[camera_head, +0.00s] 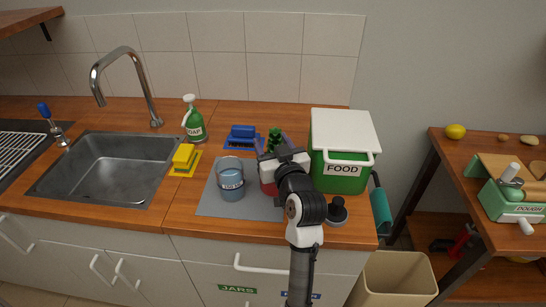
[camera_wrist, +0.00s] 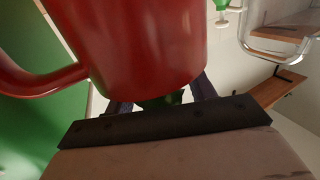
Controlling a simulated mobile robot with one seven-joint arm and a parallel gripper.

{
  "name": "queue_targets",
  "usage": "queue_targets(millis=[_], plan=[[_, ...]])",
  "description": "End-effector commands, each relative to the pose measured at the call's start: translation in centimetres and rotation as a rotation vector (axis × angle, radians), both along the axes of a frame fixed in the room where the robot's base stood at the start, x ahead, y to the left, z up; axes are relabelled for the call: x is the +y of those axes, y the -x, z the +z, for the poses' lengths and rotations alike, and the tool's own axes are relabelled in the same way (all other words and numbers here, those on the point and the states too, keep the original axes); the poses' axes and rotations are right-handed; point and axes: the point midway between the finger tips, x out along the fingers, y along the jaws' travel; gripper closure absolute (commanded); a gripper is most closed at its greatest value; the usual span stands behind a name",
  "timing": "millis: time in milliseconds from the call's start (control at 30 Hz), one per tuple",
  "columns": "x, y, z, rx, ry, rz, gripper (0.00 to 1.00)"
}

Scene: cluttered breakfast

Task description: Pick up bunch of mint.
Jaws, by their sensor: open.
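The bunch of mint (camera_head: 274,136) is a small dark green leafy clump at the back of the counter, left of the green food box. Its lower part is hidden behind my gripper (camera_head: 271,148), which reaches it from the front. In the wrist view a bit of green (camera_wrist: 160,102) shows between my two dark fingers (camera_wrist: 163,97). The fingers are apart, one on each side of it. A red mug (camera_wrist: 140,45) covers most of that view, so contact cannot be seen.
The red mug (camera_head: 267,187) stands close under my wrist, on a grey mat (camera_head: 210,202). The green food box (camera_head: 341,170) stands close on the right.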

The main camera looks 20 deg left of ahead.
Motion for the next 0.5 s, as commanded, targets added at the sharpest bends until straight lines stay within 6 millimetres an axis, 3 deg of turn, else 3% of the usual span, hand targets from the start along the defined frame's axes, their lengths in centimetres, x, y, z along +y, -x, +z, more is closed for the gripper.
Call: queue_targets(millis=[100, 433, 500], plan=[[-0.01, -0.01, 0.00, 0.000, 0.000, 0.000, 0.46], [0.02, -0.01, 0.00, 0.000, 0.000, 0.000, 0.90], [0.02, -0.01, 0.01, 0.000, 0.000, 0.000, 0.93]])
